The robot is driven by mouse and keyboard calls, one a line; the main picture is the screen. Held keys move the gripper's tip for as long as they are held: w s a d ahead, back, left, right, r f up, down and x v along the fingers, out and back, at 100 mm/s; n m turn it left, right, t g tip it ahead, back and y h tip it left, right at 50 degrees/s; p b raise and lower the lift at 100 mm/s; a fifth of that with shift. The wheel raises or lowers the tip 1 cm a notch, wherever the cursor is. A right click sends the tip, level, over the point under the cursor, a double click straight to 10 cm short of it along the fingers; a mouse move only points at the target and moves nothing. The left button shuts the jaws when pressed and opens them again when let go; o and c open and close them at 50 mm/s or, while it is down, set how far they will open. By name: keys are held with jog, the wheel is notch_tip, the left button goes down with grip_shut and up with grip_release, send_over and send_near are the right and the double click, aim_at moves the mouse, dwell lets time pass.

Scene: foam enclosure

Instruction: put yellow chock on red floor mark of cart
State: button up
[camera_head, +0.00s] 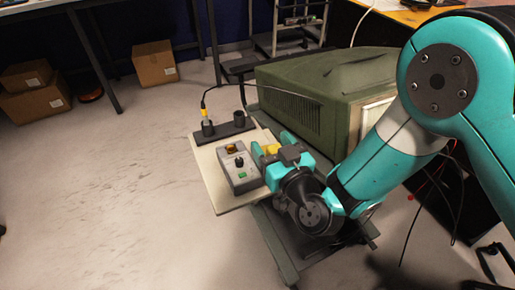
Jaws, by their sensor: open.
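A small yellow piece (270,149), which looks like the chock, shows on the pale cart top (205,160). My gripper (273,145) is over the right part of that top, with its teal fingers apart. The yellow piece shows between the fingers and is partly covered by the gripper body. I cannot tell whether the fingers touch it. No red floor mark is clear in this view; the arm and the cart hide part of the floor.
A large green machine (325,95) stands behind. Cardboard boxes (154,64) are far off. The left floor is clear.

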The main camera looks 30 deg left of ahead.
jog(key=shift+w+a, duration=0.15)
jog(key=shift+a, duration=0.05)
jog(key=shift+d, duration=0.1)
jog(key=shift+c, duration=1.1)
jog(key=shift+w, duration=0.1)
grip_shut()
notch_tip(320, 180, up, 20)
jog(key=p, duration=1.7)
